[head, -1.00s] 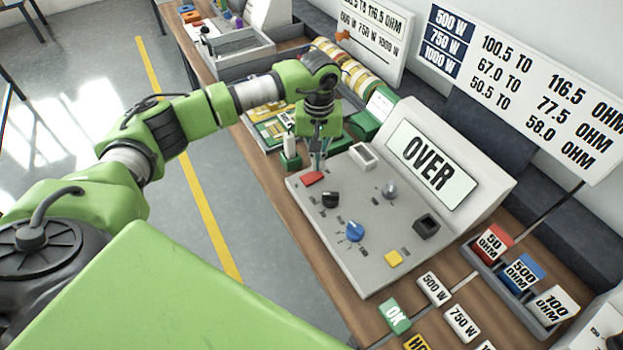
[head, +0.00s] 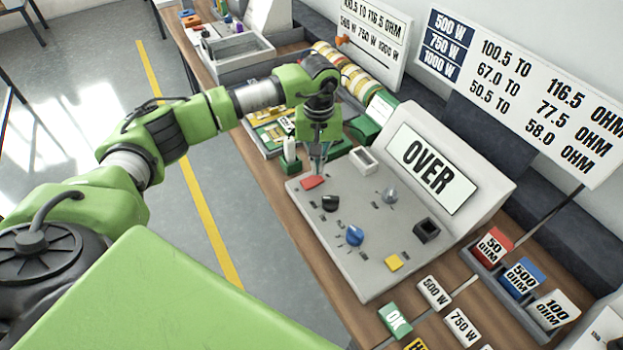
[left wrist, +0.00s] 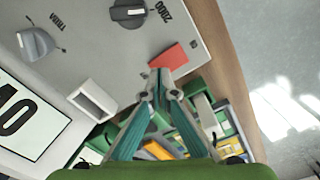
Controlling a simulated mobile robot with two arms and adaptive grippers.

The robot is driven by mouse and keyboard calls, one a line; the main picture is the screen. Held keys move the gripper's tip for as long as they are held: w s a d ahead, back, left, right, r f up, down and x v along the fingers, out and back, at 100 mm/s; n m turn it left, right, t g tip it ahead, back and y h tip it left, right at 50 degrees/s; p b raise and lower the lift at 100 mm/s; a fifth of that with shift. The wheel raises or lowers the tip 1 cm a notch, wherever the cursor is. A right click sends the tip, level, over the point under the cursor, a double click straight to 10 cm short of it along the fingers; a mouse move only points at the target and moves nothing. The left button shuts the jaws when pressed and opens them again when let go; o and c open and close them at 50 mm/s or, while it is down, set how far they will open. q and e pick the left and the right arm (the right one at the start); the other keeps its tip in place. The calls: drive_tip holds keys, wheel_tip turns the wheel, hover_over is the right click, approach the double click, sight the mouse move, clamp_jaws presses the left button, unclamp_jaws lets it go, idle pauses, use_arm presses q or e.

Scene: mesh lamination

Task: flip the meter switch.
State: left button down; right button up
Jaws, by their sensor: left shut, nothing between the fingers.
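The grey meter box (head: 375,275) stands on the bench, its sloped screen (head: 430,170) reading "OVER". A red rocker switch (head: 313,183) sits at the far-left corner of its panel. My left gripper (head: 317,172) points down, shut and empty, just behind the switch. In the left wrist view the red switch (left wrist: 169,60) lies just beyond the closed fingertips (left wrist: 161,88). I cannot tell whether they touch it. My right gripper is not in view.
The panel also bears a black knob (head: 330,203), a blue knob (head: 354,236), a grey knob (head: 390,195), a white frame (head: 363,160) and a yellow button (head: 394,263). Labelled blocks stand at the front right. Green parts crowd the space behind the meter.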

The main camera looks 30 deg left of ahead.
sight(318, 177)
use_arm(q)
drive_tip(key=shift+f+b, duration=1.05)
drive_tip(key=shift+f, duration=0.1)
idle(0.7)
drive_tip(key=shift+r, duration=0.2)
drive_tip(key=shift+r+p, duration=1.6)
drive_tip(key=shift+r, duration=1.8)
